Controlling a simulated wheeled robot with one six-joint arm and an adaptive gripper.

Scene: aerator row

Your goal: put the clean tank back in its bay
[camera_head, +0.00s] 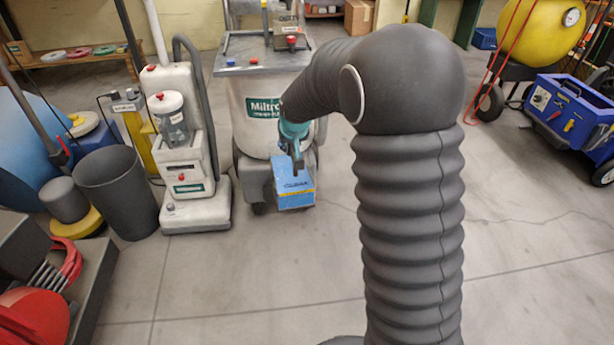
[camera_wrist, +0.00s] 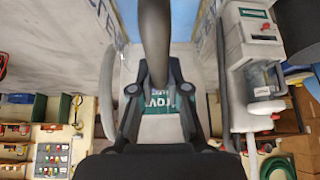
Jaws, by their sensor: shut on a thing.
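A light blue box-shaped tank (camera_head: 296,194) with dark lettering hangs from my gripper (camera_head: 297,160) in the head view. My gripper is shut on a dark bar above the tank, which looks like its handle; in the wrist view the gripper (camera_wrist: 155,85) has this thick dark bar between its fingers. Blue tank parts (camera_wrist: 183,20) show at the top there. The tank is in front of the grey base of a white machine with a green label (camera_head: 265,107). I cannot tell whether the tank touches that machine. No empty bay shows clearly; the tank and my arm may hide it.
A white upright machine (camera_head: 187,185) with a clear canister (camera_head: 170,120) stands close left of the labelled machine. A dark bin (camera_head: 118,195) is further left. A blue wheeled unit (camera_head: 565,110) and yellow tank (camera_head: 545,35) stand at right. The floor (camera_head: 240,280) in front is clear.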

